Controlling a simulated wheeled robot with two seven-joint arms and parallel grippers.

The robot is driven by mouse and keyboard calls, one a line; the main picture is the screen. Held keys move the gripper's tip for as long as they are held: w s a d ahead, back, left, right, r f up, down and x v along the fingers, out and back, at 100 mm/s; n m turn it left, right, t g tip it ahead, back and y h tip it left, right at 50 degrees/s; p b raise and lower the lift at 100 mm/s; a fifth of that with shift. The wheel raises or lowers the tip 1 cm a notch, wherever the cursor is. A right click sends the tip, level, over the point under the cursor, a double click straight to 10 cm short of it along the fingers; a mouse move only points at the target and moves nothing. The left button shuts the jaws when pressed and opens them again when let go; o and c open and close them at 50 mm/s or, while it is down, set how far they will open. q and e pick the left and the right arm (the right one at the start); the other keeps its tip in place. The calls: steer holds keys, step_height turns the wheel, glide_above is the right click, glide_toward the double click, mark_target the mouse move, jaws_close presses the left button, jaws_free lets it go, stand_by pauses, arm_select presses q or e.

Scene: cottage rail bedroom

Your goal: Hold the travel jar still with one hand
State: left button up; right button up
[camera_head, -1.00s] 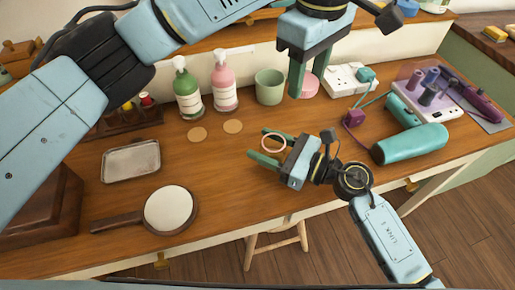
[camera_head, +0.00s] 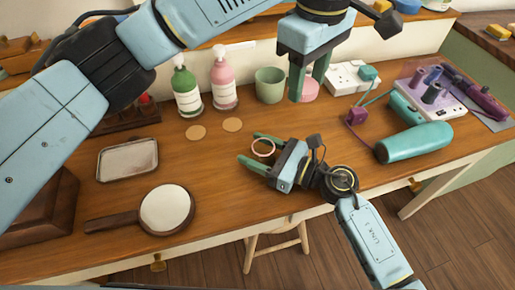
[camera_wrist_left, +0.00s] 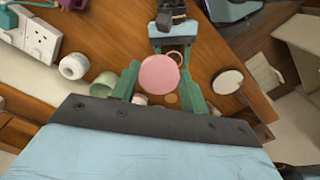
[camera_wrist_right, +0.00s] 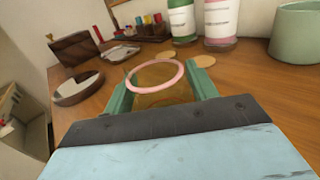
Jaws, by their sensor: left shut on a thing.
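The travel jar (camera_wrist_right: 165,97) looks like a see-through amber body with a pink rim ring; only its ring (camera_head: 263,147) is clear in the head view. My right gripper (camera_head: 260,150) has a green finger on each side of it, low over the front middle of the table. Whether both fingers press on the jar is too unclear to tell. My left gripper (camera_head: 310,82), higher and further back, points down and is shut on a round pink disc (camera_wrist_left: 158,74) that looks like a lid. The disc also shows between its fingers in the head view.
A green bottle (camera_head: 187,92), a pink bottle (camera_head: 224,84) and a green cup (camera_head: 270,86) stand at the back. A hand mirror (camera_head: 166,210) and metal tray (camera_head: 128,159) lie left. A teal hair dryer (camera_head: 415,143) and power strip (camera_head: 430,97) lie right.

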steer(key=o, duration=0.3)
arm_select(q)
steer(key=shift+r, duration=0.1)
arm_select(e)
steer(key=shift+r, duration=0.1)
